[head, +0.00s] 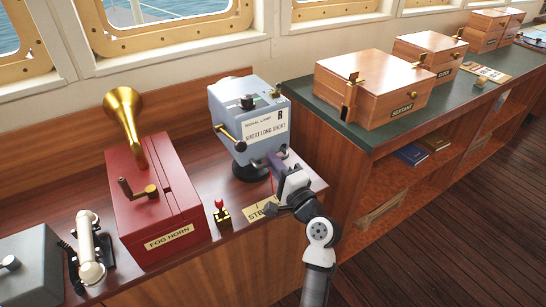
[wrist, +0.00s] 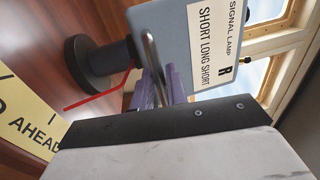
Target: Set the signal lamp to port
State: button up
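My gripper (head: 274,163) is at the lamp's lower right. Its purple fingers (wrist: 161,88) are close together around a thin grey handle (wrist: 152,60). Their contact is partly hidden.
The red fog horn (head: 155,200), a small red-knobbed lever (head: 221,212) and a telephone handset (head: 90,250) stand left of the lamp. A green-topped cabinet (head: 345,130) with wooden boxes (head: 375,88) is close on the right. Open floor lies at the lower right.

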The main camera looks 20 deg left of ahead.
jog(key=shift+w+a, duration=0.2)
jog(key=shift+a, duration=0.15)
jog(key=shift+c, duration=0.4)
grip_shut()
